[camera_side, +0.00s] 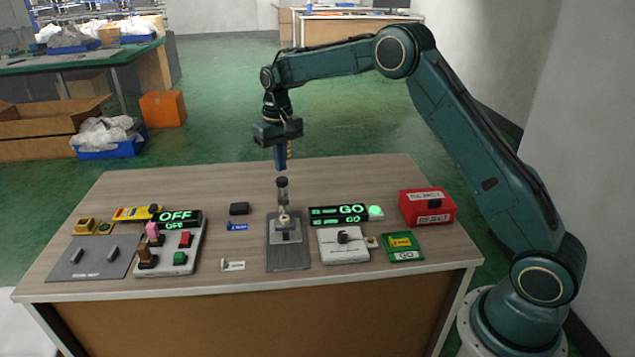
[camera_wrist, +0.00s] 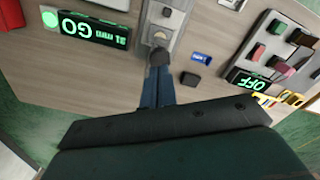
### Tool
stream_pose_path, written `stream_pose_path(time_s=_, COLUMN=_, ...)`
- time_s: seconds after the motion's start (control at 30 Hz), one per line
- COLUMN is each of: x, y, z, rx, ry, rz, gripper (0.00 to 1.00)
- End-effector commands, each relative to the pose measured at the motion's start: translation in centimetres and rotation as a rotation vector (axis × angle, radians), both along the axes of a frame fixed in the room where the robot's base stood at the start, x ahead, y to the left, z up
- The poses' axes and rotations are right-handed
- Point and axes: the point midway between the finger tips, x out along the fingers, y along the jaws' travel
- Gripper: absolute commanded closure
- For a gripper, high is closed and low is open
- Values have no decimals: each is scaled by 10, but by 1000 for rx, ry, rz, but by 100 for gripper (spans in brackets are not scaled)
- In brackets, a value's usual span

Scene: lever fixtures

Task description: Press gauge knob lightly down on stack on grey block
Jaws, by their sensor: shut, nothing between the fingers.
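A gauge with a dark knob (camera_side: 282,183) on top stands upright at the table's middle, over a grey base plate (camera_side: 289,261). A small pale round part (camera_side: 284,219) shows below the knob, with a grey block (camera_side: 286,236) under it. How the stack's pieces sit is too small to tell. My gripper (camera_side: 281,166) points straight down above the knob, its blue fingers shut and empty. In the wrist view the fingers (camera_wrist: 158,104) end by the dark knob (camera_wrist: 160,57), which hides part of the fixture.
A lit display (camera_side: 338,215) reads GO, with a green lamp (camera_side: 375,212) beside it. A white switch box (camera_side: 343,246), a green box (camera_side: 401,246) and a red box (camera_side: 428,207) stand right. Left are a button panel (camera_side: 170,248), an OFF display (camera_side: 177,219) and a grey lever plate (camera_side: 92,257).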

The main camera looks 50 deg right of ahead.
Motion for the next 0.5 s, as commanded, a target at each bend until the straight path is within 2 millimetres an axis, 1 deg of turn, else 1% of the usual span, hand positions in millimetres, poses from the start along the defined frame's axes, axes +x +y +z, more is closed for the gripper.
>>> stream_pose_path(time_s=0.5, x=0, y=0, z=29, rx=0, ry=-1, rz=0, gripper=100)
